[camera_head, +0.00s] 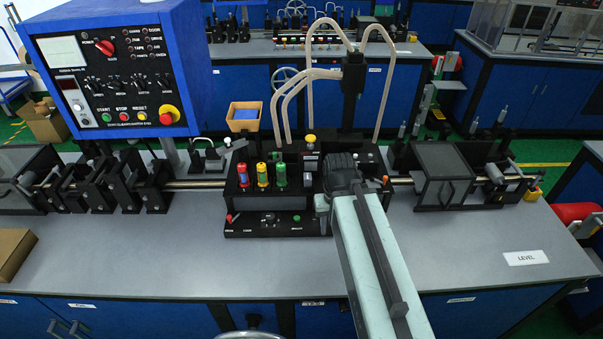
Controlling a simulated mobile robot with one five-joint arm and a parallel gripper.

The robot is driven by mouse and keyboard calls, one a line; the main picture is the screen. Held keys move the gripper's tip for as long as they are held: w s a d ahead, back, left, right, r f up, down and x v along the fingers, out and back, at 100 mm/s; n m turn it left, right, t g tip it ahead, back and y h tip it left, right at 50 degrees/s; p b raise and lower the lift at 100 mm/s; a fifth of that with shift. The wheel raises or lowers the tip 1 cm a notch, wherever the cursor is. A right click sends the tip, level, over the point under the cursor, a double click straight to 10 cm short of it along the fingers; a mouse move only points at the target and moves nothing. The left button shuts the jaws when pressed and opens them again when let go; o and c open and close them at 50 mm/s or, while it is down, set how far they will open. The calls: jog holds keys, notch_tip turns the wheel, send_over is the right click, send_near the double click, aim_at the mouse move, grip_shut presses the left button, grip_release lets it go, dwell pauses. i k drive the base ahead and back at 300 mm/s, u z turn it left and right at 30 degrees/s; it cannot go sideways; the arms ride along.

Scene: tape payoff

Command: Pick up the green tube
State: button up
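The green tube (281,174) stands upright in the black fixture (300,204) at the middle of the bench. It is the rightmost of a row of three, beside a yellow tube (262,174) and a red tube (243,175). My arm reaches in from the bottom right, and my dark gripper (341,176) is over the right part of the fixture, to the right of the green tube and apart from it. Its fingers cannot be made out against the black parts, so I cannot tell whether it is open or shut.
A blue control panel (115,75) stands at the left. Pale hoses (281,92) rise behind the fixture. Black machine units (443,176) line the bench on both sides. The grey bench top (150,250) in front is mostly clear, with a cardboard box (13,252) at the left edge.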

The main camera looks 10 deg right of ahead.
aim_at(281, 167)
jog(key=z, duration=1.3)
jog(key=k, duration=1.8)
jog(key=u, duration=1.9)
jog(key=i, duration=1.55)
jog(key=z, duration=0.05)
